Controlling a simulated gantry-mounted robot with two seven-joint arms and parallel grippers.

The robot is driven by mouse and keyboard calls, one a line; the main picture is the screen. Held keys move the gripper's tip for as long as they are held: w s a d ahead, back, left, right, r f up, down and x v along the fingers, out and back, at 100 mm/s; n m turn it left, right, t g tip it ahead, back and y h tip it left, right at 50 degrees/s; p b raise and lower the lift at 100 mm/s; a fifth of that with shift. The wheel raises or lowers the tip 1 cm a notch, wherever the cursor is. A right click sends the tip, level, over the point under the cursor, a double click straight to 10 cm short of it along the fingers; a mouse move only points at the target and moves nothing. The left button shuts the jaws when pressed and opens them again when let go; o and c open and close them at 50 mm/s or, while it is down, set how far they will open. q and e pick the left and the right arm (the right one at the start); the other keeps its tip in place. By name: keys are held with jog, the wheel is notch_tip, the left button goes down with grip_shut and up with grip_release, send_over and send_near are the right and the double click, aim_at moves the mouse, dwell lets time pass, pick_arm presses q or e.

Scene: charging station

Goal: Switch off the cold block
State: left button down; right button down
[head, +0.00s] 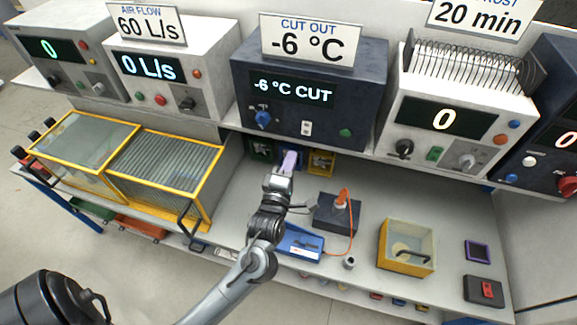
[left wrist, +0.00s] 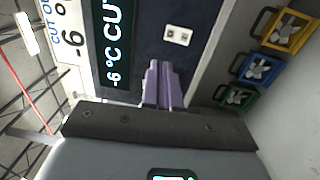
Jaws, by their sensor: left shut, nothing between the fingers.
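The dark navy unit (head: 372,72) carries a "CUT OUT -6 °C" sign and its display (head: 292,92) reads "-6 °C CUT". Its front has a blue knob (head: 263,119), a small white switch plate (head: 306,128) and a green button (head: 346,133). My left gripper (head: 289,160) is below this front, its purple fingers pointing up toward it. In the left wrist view the fingers (left wrist: 161,84) are shut with nothing between them, and the switch plate (left wrist: 178,35) lies just beyond their tips, apart from them. The right gripper is not in view.
Other grey units with displays stand on both sides, including one reading "0 L/s" (head: 180,65). Below are a yellow-framed glass box (head: 165,175), a dark box with an orange cable (head: 337,213) and a yellow box (head: 407,248). Coloured fan units (left wrist: 287,30) sit under the shelf.

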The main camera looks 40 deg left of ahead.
pick_arm(q)
jog(key=shift+s+d+r, duration=0.1)
jog(key=shift+s+d, duration=0.2)
jog(key=shift+s, duration=0.35)
jog(key=s+d+f+m+g+h, duration=0.45)
jog(key=s+f+m+g, duration=0.3)
jog(key=s+m, duration=0.5)
jog(key=s+d+f+m+g+h, duration=0.4)
jog(key=s+d+f+m+g, duration=0.3)
jog(key=s+m, duration=0.5)
notch_tip(320, 180, up, 12)
jog(key=w+a+t+p, duration=0.1)
jog(key=p, duration=1.2)
jog(key=shift+w+m, duration=0.25)
jog(key=shift+m, duration=0.1)
